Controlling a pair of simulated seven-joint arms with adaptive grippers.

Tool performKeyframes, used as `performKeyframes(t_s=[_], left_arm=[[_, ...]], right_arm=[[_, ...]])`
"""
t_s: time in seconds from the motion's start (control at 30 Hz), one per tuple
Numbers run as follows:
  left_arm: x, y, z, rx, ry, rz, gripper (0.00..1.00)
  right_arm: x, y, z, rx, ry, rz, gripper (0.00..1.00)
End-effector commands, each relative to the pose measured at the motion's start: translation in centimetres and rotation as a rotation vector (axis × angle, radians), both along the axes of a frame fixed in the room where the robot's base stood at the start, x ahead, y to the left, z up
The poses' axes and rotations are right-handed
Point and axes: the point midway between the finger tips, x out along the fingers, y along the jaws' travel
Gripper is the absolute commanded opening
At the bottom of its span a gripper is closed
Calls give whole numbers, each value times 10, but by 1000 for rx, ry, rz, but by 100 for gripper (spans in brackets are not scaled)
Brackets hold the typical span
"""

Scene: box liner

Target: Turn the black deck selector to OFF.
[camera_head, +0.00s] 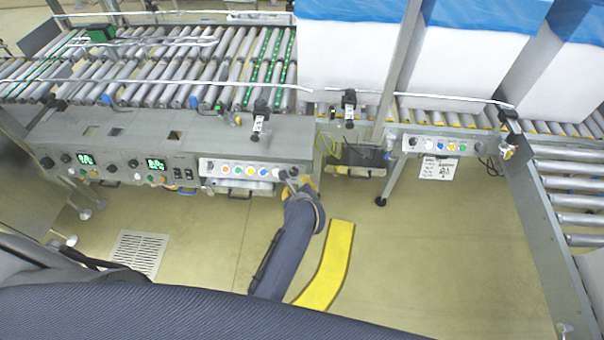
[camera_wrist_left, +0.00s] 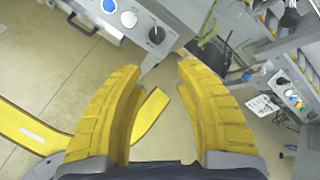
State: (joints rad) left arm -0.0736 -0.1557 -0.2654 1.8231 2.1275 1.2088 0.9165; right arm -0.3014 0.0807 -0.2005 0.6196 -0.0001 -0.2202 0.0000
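A black selector knob (camera_wrist_left: 156,34) sits at the end of a light grey button panel, beside a white button (camera_wrist_left: 128,18) and a blue button (camera_wrist_left: 109,5), in the left wrist view. In the head view the knob (camera_head: 284,174) is small at the panel's right end, close to my left gripper (camera_head: 306,184). Its pointer position is too small to read. My left gripper (camera_wrist_left: 160,68) has yellow ribbed fingers spread apart with nothing between them. The knob lies just beyond the fingertips, apart from them. My right gripper is not in view.
A roller conveyor (camera_head: 150,65) runs behind the control housing (camera_head: 130,140), which has green displays. Another button panel (camera_head: 437,145) is at the right, below white boxes (camera_head: 340,55). A yellow floor strip (camera_head: 328,265) and open floor lie in front.

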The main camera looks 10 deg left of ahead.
Motion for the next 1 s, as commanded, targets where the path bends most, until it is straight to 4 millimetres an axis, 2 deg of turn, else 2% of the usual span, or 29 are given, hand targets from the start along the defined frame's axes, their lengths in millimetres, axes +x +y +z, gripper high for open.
performKeyframes(t_s=[0.13,0.27,1.0], left_arm=[[1,2,-5,-33,2,33,33],[10,6,-12,-32,1,35,33],[99,38,-88,-28,2,32,33]], right_arm=[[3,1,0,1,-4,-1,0],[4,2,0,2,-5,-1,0],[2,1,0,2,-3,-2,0]])
